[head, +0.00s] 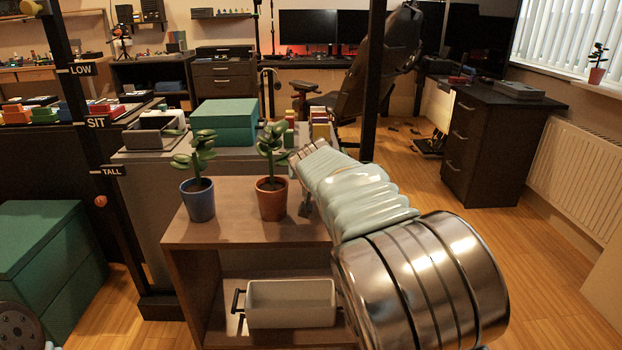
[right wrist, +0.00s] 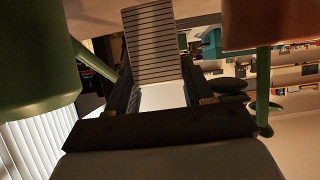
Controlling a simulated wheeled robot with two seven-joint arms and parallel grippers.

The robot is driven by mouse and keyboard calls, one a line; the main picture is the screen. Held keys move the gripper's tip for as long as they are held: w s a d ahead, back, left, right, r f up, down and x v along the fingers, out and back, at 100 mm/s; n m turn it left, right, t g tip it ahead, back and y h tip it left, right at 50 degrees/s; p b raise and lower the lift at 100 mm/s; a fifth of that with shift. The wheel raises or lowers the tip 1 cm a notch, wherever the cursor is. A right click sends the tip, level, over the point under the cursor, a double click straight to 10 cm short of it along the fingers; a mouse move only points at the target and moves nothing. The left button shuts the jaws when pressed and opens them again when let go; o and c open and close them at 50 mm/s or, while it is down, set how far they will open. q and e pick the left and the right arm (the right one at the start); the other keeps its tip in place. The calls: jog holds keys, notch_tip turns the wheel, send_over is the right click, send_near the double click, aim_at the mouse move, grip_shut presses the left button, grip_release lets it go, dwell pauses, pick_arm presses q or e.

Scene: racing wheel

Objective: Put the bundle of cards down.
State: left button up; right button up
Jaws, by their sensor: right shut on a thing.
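The bundle of cards (right wrist: 152,45) is a pale striped block in the right wrist view. It sits between the two dark fingers of my right gripper (right wrist: 160,85), which is shut on it. My arm hides most of the right gripper there, and I cannot tell whether the bundle touches anything.
A plant in a blue pot (head: 198,204) also stands on the shelf unit's top. A white bin (head: 290,303) sits in its lower compartment. A teal box (head: 224,122) stands on the grey cabinet behind. A dark post (head: 374,80) rises beyond my right arm.

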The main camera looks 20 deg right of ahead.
jog(key=shift+f, duration=1.55)
jog(key=shift+f, duration=0.1)
jog(key=shift+f+b, duration=0.15)
jog(key=shift+b, duration=0.2)
jog(key=o, duration=1.1)
jog(key=shift+c, duration=0.2)
